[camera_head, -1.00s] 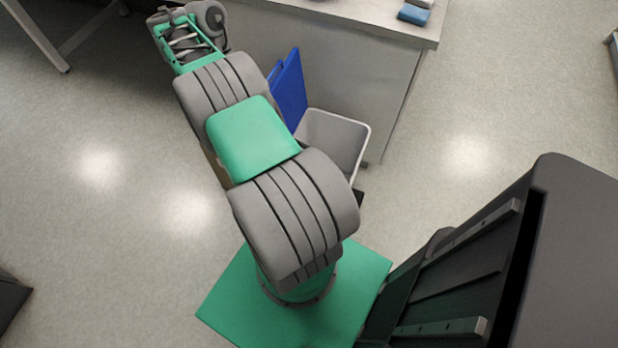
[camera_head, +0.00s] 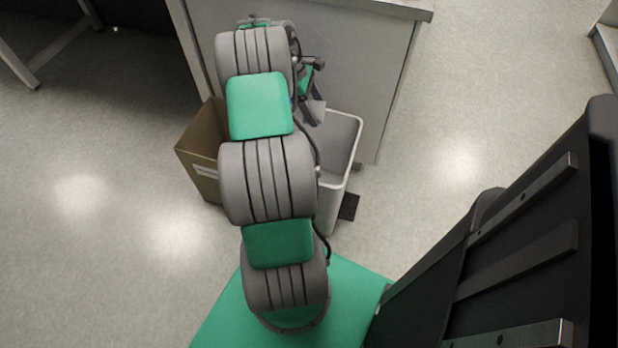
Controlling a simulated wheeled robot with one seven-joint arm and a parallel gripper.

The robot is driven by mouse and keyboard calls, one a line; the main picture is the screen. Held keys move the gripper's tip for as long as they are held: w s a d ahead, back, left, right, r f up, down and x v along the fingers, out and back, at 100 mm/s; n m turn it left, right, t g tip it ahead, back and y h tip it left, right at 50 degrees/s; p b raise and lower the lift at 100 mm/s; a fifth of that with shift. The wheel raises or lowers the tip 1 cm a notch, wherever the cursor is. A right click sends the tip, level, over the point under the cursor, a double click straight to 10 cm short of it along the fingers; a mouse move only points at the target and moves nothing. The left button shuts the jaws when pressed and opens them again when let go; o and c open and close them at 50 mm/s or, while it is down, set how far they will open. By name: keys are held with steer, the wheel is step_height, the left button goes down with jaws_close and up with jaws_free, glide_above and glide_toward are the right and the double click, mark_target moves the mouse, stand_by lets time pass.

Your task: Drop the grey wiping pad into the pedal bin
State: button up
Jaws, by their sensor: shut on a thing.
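The pedal bin (camera_head: 337,190) stands in front of the bench, partly behind my arm. It is a light grey bin with its top open and its inside showing; a black pedal (camera_head: 349,206) is at its foot. My gripper (camera_head: 308,94) is over the back left of the bin opening, partly hidden by my arm. It is shut on a grey piece, the wiping pad (camera_head: 314,110), which hangs at the bin's rear left rim. I cannot tell whether the pad touches the bin.
A brown cardboard box (camera_head: 203,150) with a white label stands left of the bin, close beside my arm. The grey bench (camera_head: 370,60) rises behind the bin. The floor (camera_head: 455,150) to the right is clear. A desk frame (camera_head: 25,75) is at the far left.

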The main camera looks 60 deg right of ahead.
step_height(320, 180, down, 6)
steer(key=b, duration=0.7)
steer(key=shift+r+b, duration=0.2)
steer(key=shift+b, duration=0.15)
steer(key=o, duration=1.2)
steer(key=shift+o, duration=0.2)
steer(key=p+v, duration=0.4)
steer(key=v, duration=0.4)
steer(key=shift+p, duration=0.4)
steer(key=shift+a+f, duration=0.1)
steer(key=shift+a, duration=0.05)
